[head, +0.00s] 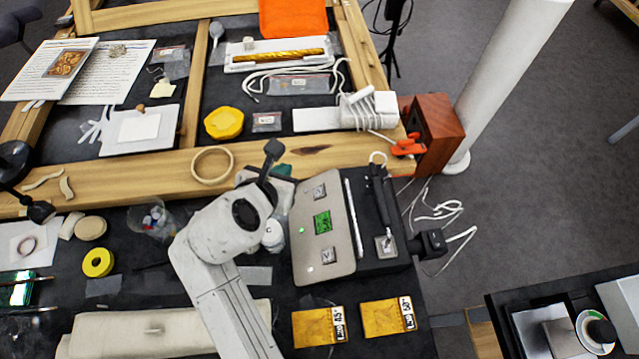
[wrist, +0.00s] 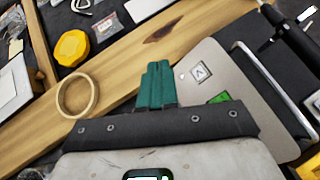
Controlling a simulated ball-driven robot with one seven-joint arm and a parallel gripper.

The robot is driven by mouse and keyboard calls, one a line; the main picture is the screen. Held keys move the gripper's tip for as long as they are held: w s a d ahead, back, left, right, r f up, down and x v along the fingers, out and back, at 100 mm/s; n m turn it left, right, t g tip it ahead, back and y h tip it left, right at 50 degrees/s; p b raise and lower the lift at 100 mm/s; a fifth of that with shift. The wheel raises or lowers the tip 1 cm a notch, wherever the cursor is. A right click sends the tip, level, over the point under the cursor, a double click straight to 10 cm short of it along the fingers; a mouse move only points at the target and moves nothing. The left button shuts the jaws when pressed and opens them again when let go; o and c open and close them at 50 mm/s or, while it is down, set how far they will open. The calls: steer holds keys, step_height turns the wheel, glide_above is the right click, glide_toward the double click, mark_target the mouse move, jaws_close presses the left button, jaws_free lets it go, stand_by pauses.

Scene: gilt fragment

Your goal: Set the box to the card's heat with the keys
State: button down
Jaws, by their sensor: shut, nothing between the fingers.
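The box has a grey sloped panel (head: 299,208) with a green display (head: 322,222) whose digits are too small to read. An up-arrow key (head: 319,191) lies above the display and a second key (head: 328,255) below it. The up-arrow key also shows in the wrist view (wrist: 199,72), with part of the display (wrist: 219,98). My gripper (wrist: 157,68) is shut and empty, its teal fingers just left of the panel, apart from the up-arrow key. In the head view my arm hides most of it. I cannot identify the card with the heat for certain.
Two gold pieces with black-and-white labels (head: 318,327) (head: 388,315) lie in front of the box. A black tool (head: 378,195) and a pale rod (head: 354,218) lie right of the panel.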

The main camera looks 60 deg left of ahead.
mark_target(319, 192)
steer(key=shift+w+f, duration=0.1)
steer(key=shift+w, duration=0.05)
steer(key=f+b, duration=0.1)
steer(key=w+d+f+b, duration=0.1)
steer(key=f, duration=0.1)
steer(key=w+f+b, duration=0.1)
steer(key=f, duration=0.1)
steer(key=shift+w+d+f, duration=0.1)
steer(key=shift+w+d, duration=0.1)
steer(key=shift+w, duration=0.05)
steer(key=shift+w+d+f+b, duration=0.25)
steer(key=shift+w+f+b, duration=0.05)
steer(key=shift+w+f, duration=0.2)
steer(key=shift+w+d+f, duration=0.15)
steer(key=shift+w+f, duration=0.15)
steer(key=shift+f, duration=0.25)
steer(key=shift+d+f, duration=0.1)
stand_by(1.2)
steer(key=shift+w+f, duration=0.15)
steer(key=shift+f, duration=0.05)
